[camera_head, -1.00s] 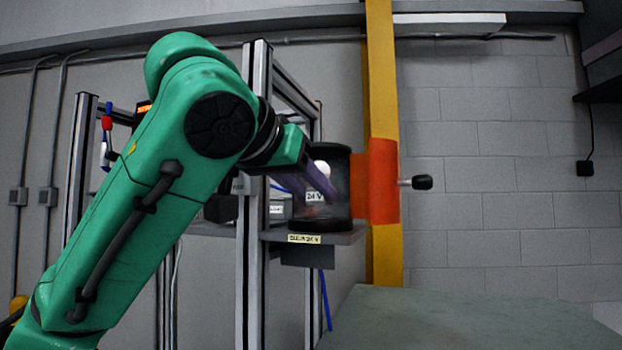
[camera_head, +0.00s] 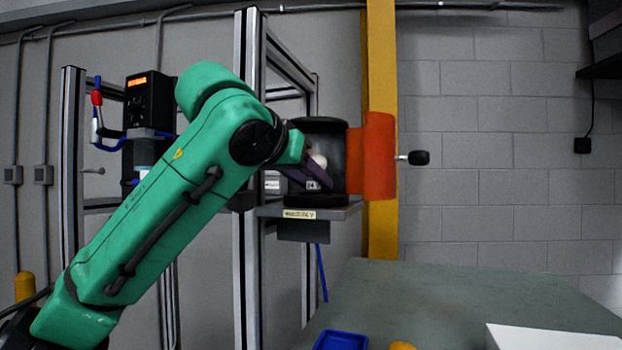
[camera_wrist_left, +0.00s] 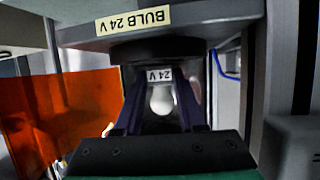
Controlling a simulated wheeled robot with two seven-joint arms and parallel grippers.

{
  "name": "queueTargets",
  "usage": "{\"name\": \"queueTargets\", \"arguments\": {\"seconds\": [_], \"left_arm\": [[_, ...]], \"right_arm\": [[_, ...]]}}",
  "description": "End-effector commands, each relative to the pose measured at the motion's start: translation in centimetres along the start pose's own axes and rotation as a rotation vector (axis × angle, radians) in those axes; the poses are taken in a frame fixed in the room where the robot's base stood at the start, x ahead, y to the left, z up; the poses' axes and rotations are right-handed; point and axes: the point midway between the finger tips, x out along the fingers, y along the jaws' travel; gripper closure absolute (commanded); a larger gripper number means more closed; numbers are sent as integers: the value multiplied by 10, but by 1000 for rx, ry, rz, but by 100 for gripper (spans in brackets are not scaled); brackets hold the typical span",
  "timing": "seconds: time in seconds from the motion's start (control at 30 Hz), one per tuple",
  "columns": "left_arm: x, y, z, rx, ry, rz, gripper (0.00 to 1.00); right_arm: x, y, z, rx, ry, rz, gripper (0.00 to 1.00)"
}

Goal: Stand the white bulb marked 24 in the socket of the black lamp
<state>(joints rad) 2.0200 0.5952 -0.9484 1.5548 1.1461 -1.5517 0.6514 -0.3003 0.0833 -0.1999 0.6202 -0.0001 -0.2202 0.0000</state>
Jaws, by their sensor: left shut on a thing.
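The black lamp (camera_head: 322,126) is an open-fronted housing on a shelf bracket labelled for a 24 V bulb. Its black base (camera_head: 318,201) is at the bottom. The white bulb (camera_head: 319,161), with a 24 tag, is upright inside the housing, low over the base. My left gripper (camera_head: 316,178) is shut on it, reaching in from the left. In the left wrist view, which is upside down, the bulb (camera_wrist_left: 162,101) is between the dark fingers, its tag close to the base (camera_wrist_left: 155,48). The socket is hidden, so I cannot tell if they touch. My right gripper is out of view.
An orange panel (camera_head: 379,156) with a black knob (camera_head: 418,158) stands just right of the lamp, by a yellow post (camera_head: 381,60). A metal frame (camera_head: 247,250) is close behind my arm. A green table (camera_head: 450,295) below holds a blue tray (camera_head: 341,341) and a white box (camera_head: 550,337).

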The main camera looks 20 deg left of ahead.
Motion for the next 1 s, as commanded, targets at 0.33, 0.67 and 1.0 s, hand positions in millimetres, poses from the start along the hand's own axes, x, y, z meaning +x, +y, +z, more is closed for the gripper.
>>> {"name": "queueTargets", "arguments": {"seconds": [0.33, 0.67, 1.0], "left_arm": [[0, 0, 0, 0, 0, 0, 26], [-45, 1, 3, -1, 5, 1, 26], [-135, 1, 1, 0, 2, 1, 26]], "right_arm": [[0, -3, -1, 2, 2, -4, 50], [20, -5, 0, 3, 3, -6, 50], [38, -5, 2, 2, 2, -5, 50]]}}
